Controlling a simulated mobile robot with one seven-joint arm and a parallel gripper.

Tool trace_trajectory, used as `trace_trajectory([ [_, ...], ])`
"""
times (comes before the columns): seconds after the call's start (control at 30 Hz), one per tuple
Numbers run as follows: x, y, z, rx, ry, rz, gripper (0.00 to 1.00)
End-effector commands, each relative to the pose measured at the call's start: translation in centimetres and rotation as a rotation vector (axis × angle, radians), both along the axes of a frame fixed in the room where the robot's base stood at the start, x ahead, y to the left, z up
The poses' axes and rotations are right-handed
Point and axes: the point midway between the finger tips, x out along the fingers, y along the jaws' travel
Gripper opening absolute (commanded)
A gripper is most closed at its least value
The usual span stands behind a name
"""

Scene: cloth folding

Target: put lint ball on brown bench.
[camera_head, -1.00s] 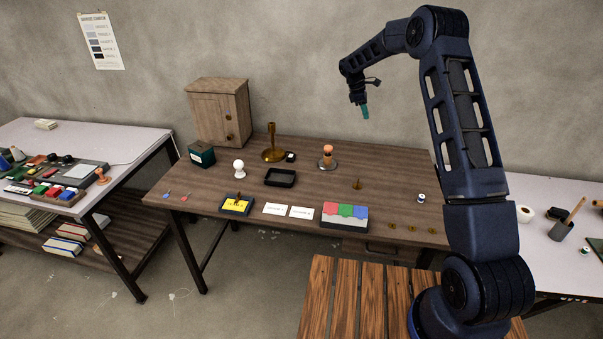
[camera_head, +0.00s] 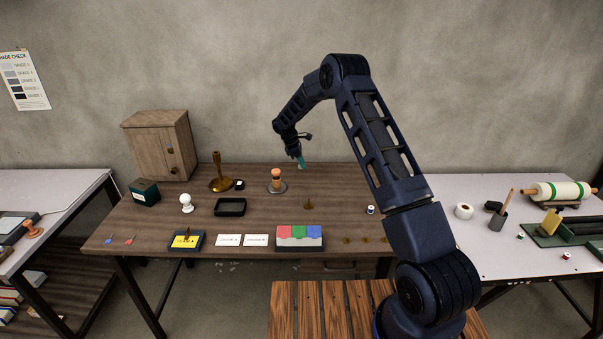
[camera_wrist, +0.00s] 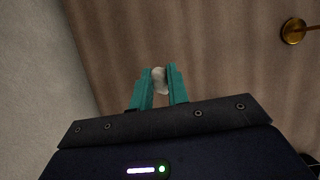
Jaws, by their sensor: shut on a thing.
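A pale, roundish lint ball (camera_wrist: 159,80) sits between the teal fingertips of my gripper (camera_wrist: 159,72) in the wrist view. The gripper is shut on it. In the head view my gripper (camera_head: 301,163) hangs over the back part of the brown wood-topped bench (camera_head: 340,190), right of an orange-and-wood stamp. The lint ball is too small to make out there. The bench's brown top (camera_wrist: 220,75) also shows under the fingers in the wrist view, with the wall along the left. The height of the ball above the top is hard to tell.
The stamp (camera_head: 276,180), a brass stand (camera_head: 217,178), a black tray (camera_head: 230,207), a white knob-like object (camera_head: 186,203) and a tricolour box (camera_head: 299,237) stand on the bench. A slatted wooden surface (camera_head: 310,315) is in front. The bench's back right is clear.

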Motion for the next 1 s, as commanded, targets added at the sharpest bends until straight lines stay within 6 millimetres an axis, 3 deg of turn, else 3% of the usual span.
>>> trace_trajectory([
  [0.27,0.0,0.0,-1.7,-0.001,0.001,0.001,0.0],
  [0.5,0.0,0.0,-4.8,-0.001,0.0,0.001,0.0],
  [0.9,0.0,0.0,-5.4,0.0,0.0,0.0,0.0],
  [0.93,0.0,0.0,-5.4,0.0,-0.001,0.0,0.18],
  [1.0,0.0,0.0,-5.3,0.0,-0.001,0.0,0.32],
])
